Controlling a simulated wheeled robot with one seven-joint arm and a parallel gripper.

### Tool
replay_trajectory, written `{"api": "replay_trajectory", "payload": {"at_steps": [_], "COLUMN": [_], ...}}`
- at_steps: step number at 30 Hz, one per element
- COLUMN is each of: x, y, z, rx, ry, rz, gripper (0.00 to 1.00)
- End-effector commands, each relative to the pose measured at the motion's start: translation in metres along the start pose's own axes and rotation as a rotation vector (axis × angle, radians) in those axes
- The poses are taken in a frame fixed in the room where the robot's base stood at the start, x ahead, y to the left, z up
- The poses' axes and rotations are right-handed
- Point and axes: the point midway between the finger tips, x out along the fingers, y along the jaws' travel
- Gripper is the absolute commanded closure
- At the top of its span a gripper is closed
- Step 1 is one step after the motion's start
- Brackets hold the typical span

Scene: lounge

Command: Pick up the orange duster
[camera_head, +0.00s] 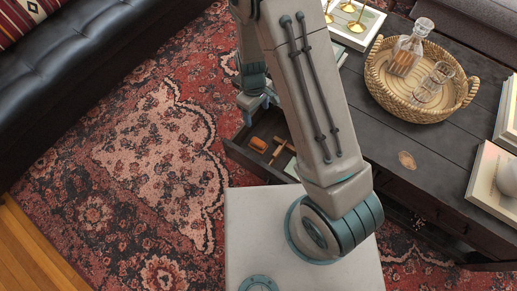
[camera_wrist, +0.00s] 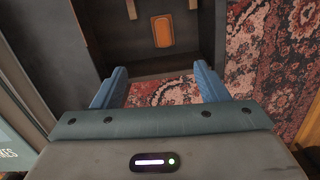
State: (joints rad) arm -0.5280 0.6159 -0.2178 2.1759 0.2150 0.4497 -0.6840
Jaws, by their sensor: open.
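An orange, block-shaped thing that looks like the duster (camera_head: 258,144) lies in the open drawer (camera_head: 240,156) of the dark coffee table. In the wrist view the orange duster (camera_wrist: 162,31) lies flat on the dark drawer floor, beyond the fingertips and roughly centred between them. My gripper (camera_wrist: 160,70) is open and empty, its blue fingers wide apart. The drawer's front wall and the rug show between and just past the fingers. In the head view my gripper (camera_head: 266,99) is partly hidden by my arm, above and behind the drawer area.
A brown stick-like item (camera_head: 279,150) lies beside the duster in the drawer. The table (camera_head: 407,160) carries a wicker tray (camera_head: 423,115) with a decanter and glasses, and books (camera_head: 354,27). A black sofa (camera_head: 85,60) stands left. The patterned rug (camera_head: 150,150) between is clear.

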Motion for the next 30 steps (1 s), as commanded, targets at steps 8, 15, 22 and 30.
{"api": "replay_trajectory", "payload": {"at_steps": [8, 15, 22, 30], "x": [0.06, 0.107, 0.135, 0.155], "y": [-0.003, -0.003, -0.003, -0.005], "z": [-0.007, -0.005, -0.004, -0.005], "rx": [-0.077, -0.078, -0.076, -0.077], "ry": [-0.037, -0.039, -0.037, -0.037], "rz": [0.017, 0.016, 0.016, 0.016], "gripper": [0.33, 0.33, 0.33, 0.33]}}
